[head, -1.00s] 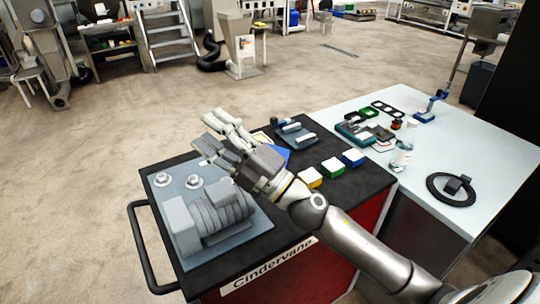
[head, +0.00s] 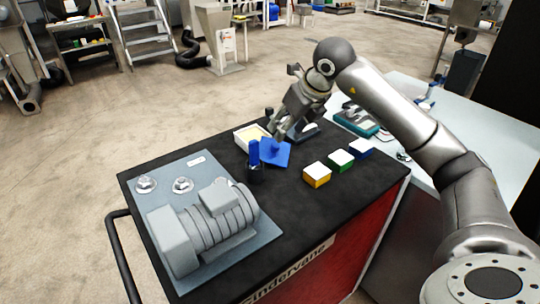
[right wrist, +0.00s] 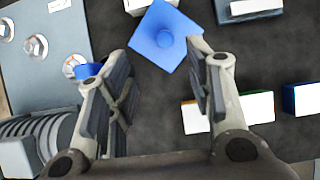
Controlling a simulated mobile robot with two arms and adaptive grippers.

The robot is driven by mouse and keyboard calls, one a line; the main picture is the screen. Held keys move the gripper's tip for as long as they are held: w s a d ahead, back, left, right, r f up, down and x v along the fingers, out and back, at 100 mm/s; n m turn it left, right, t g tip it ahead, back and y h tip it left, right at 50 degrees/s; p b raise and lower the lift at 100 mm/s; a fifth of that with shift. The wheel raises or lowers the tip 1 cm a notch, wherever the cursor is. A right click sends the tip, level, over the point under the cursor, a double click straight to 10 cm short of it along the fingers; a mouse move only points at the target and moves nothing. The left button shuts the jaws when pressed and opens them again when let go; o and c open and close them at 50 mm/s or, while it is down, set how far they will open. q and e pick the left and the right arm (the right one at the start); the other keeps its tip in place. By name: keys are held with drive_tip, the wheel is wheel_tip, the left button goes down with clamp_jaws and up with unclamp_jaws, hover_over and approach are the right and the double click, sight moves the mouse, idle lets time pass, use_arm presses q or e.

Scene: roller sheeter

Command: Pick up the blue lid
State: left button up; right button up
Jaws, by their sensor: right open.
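The blue lid (head: 276,154) is a flat square with a round knob on top. It lies on the black cart top, tilted against or beside an open white box (head: 243,138). In the right wrist view the lid (right wrist: 158,40) shows just beyond my fingertips, with its knob near the middle of the gap. My right gripper (head: 277,134) points down close above the lid. It is open and empty, with a finger on either side in the right wrist view (right wrist: 158,68). Whether a finger touches the lid I cannot tell. My left gripper is not in view.
A blue-handled item (head: 254,153) stands upright in a dark holder close left of the lid. Yellow (head: 316,175), green (head: 341,160) and blue (head: 360,149) blocks with white tops sit to the right. A grey motor (head: 207,222) on a plate fills the left.

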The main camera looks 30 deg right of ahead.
sight(276, 144)
drive_tip(key=x, duration=0.5)
drive_tip(key=shift+d+f+p, duration=0.15)
drive_tip(key=shift+p, duration=0.25)
drive_tip(key=x, duration=0.2)
drive_tip(key=p+x, duration=0.1)
drive_tip(key=x, duration=0.2)
drive_tip(key=shift+d, duration=0.25)
drive_tip(key=shift+w+f, duration=0.1)
drive_tip(key=shift+f, duration=0.1)
clamp_jaws()
